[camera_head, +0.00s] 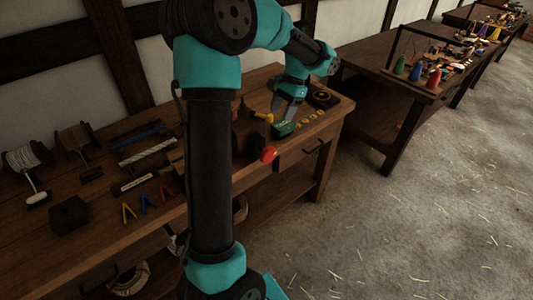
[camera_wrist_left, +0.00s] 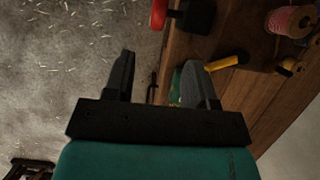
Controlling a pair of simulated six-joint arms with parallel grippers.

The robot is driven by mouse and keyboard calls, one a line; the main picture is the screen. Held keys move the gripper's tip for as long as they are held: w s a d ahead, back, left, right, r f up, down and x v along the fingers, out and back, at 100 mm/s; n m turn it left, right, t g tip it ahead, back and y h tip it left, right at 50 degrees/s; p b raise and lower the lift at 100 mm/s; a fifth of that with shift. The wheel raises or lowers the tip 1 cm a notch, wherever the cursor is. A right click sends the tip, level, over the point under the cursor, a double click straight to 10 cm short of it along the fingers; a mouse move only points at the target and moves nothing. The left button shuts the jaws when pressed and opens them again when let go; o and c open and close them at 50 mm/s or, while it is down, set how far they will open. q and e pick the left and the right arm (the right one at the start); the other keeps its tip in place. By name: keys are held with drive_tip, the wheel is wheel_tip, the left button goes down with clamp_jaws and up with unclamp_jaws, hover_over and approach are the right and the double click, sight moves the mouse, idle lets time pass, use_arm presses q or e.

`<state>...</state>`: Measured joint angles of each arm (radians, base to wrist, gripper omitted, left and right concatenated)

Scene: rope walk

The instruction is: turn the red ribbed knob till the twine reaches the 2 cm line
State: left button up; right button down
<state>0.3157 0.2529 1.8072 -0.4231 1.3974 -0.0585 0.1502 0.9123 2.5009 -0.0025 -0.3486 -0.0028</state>
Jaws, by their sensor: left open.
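The red knob (camera_head: 268,153) sticks out at the front edge of the bench, just right of my upright arm link. In the left wrist view the red knob (camera_wrist_left: 158,14) is at the top, beside a dark block (camera_wrist_left: 196,15); its ribs are too small to make out. My left gripper (camera_head: 284,111) is open and points down over the bench, behind and right of the knob, above a green object (camera_head: 283,129). In the left wrist view its two fingers (camera_wrist_left: 158,58) are apart with nothing gripped. I cannot make out the twine end or the 2 cm line. My right gripper is not in view.
A yellow-handled tool (camera_head: 263,117) lies near the left gripper; its handle also shows in the left wrist view (camera_wrist_left: 226,62). A pink spool (camera_wrist_left: 292,21) stands beyond it. A black box (camera_head: 322,98) and several small brass-coloured pieces (camera_head: 311,117) lie to the right.

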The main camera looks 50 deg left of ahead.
sight(272, 147)
use_arm(q)
drive_tip(key=x, duration=1.6)
drive_tip(key=shift+s+f, duration=0.2)
drive_tip(key=shift+f, duration=0.1)
drive_tip(key=c, duration=0.9)
drive_tip(key=shift+w+g, duration=0.1)
drive_tip(key=shift+g, duration=0.3)
drive_tip(key=shift+w+r+g, duration=0.1)
drive_tip(key=shift+w+g, duration=0.05)
drive_tip(key=shift+g, duration=1.2)
drive_tip(key=shift+w+g, duration=0.2)
drive_tip(key=shift+g, duration=1.15)
